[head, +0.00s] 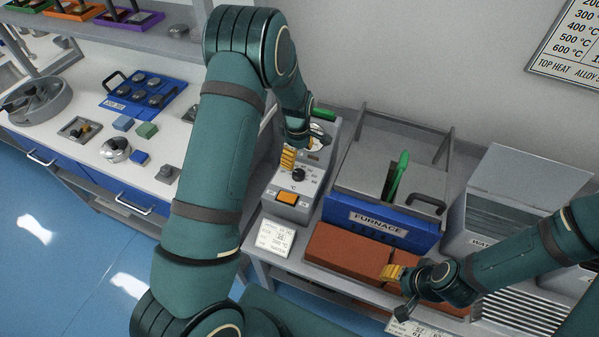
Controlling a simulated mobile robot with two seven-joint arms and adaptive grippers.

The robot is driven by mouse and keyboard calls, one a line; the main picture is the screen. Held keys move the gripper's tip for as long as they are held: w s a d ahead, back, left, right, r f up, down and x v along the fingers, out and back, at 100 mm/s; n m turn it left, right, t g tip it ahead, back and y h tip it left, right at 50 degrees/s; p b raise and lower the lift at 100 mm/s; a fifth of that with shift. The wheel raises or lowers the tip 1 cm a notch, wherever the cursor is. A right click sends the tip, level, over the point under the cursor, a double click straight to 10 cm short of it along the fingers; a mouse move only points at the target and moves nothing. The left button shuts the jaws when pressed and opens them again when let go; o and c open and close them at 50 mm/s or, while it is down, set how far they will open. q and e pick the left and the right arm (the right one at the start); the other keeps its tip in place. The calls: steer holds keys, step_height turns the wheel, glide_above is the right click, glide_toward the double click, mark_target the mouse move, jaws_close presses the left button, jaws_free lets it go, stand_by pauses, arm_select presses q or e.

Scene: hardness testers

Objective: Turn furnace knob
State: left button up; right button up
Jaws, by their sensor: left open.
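The furnace (375,229) is a blue and grey box with a "FURNACE" label, right of centre. Beside it on the left stands a grey control unit (310,190) with a black round knob (298,174) on a printed dial and an orange button (288,198) below. My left gripper (289,159) is open, with its orange-padded fingers just above and left of the knob. I cannot tell whether they touch the knob; the hand hides part of the unit's upper end. My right gripper (393,284) is over the front of the bench, near a brown brick; its opening is unclear.
Brown bricks (340,246) lie before the furnace. A green-handled tool (398,175) stands at its top. An open grey tank (490,220) is at right. A label card (275,238) sits before the control unit. The left bench holds a blue tray (148,92) and small blocks.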

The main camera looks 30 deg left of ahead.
mark_target(298, 172)
arm_select(q)
step_height(298, 172, down, 9)
steer(key=shift+b, duration=0.55)
steer(key=c, duration=1.2)
